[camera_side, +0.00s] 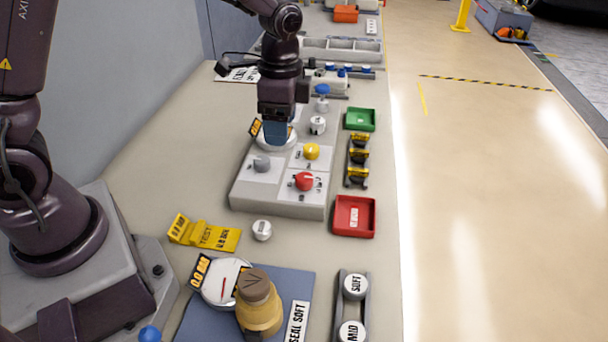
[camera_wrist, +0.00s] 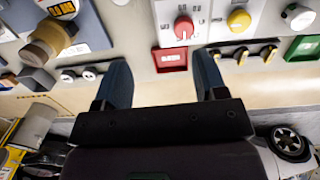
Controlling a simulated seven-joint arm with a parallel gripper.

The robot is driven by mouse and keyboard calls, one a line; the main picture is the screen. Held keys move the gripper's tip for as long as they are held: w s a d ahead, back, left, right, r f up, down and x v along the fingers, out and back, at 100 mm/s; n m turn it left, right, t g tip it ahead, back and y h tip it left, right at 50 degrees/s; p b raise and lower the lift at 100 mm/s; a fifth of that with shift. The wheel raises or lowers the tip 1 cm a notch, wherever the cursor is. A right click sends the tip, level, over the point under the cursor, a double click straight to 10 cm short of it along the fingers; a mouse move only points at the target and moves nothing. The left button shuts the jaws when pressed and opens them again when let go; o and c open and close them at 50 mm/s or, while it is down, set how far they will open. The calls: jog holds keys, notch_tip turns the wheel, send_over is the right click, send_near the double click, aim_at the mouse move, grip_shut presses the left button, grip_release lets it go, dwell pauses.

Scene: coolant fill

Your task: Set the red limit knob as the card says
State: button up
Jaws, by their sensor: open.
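The red limit knob (camera_side: 304,181) sits at the front right of a pale control panel (camera_side: 262,203). It also shows in the wrist view (camera_wrist: 183,27), ahead of my fingers, with small scale marks too blurred to read. My gripper (camera_side: 277,136) points down over the back of the panel, apart from the red knob. In the wrist view my gripper (camera_wrist: 163,70) has its fingers wide apart with nothing between them.
A yellow knob (camera_side: 311,152) and a grey knob (camera_side: 262,163) share the panel. A gauge behind them is partly hidden by my fingers. A red tray (camera_side: 354,216), a green tray (camera_side: 360,119) and a yellow-black rack (camera_side: 357,160) line the right.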

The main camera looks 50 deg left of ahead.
aim_at(304, 177)
jog(key=w+f+m, duration=0.2)
jog(key=w+m, duration=0.3)
jog(key=m, duration=0.2)
jog(key=shift+t, duration=0.3)
notch_tip(304, 177, down, 13)
jog(key=shift+d+r, duration=0.1)
jog(key=c, duration=0.9)
